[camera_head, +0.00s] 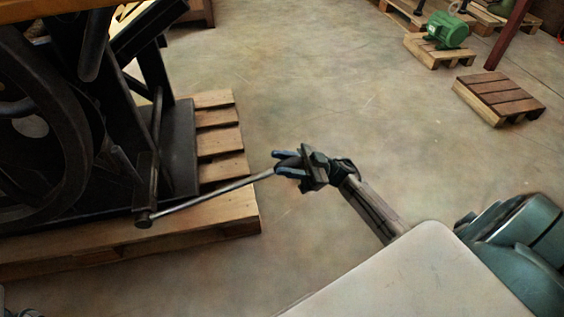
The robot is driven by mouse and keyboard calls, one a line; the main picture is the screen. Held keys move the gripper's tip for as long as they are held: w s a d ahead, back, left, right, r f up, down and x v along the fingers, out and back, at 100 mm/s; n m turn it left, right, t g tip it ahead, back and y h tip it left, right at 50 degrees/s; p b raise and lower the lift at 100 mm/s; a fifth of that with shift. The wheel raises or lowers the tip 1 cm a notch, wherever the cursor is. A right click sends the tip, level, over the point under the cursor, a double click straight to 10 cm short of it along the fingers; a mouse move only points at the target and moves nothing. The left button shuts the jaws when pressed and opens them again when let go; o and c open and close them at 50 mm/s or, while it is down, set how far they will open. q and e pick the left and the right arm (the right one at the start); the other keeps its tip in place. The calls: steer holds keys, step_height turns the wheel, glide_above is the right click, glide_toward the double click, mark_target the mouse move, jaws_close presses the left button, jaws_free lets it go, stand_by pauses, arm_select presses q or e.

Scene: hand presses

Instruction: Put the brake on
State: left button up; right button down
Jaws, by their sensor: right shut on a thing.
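A dark hand press (62,130) with a large wheel stands on a wooden pallet (232,208) at the left. A thin metal lever (212,198) runs from a dark pivot low on the press, at the pallet's front, out to the right and slightly up. My right gripper (284,167) is shut on the free end of this lever, beyond the pallet's right edge and above the floor. The fingers hide the lever's tip. My left gripper cannot be made out; a small dark part shows at the bottom left corner.
A green motor (446,30) sits on a small pallet at the upper right. An empty brown pallet (498,96) lies near it, by a dark red post (508,35). The concrete floor (330,75) between the press and these pallets is clear.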

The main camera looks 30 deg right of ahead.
steer(key=shift+s+f, duration=0.1)
steer(key=shift+f, duration=0.3)
steer(key=c, duration=1)
jaws_free()
steer(key=shift+d+f, duration=0.1)
steer(key=shift+r, duration=0.2)
steer(key=p+v, duration=0.1)
steer(key=v, duration=1)
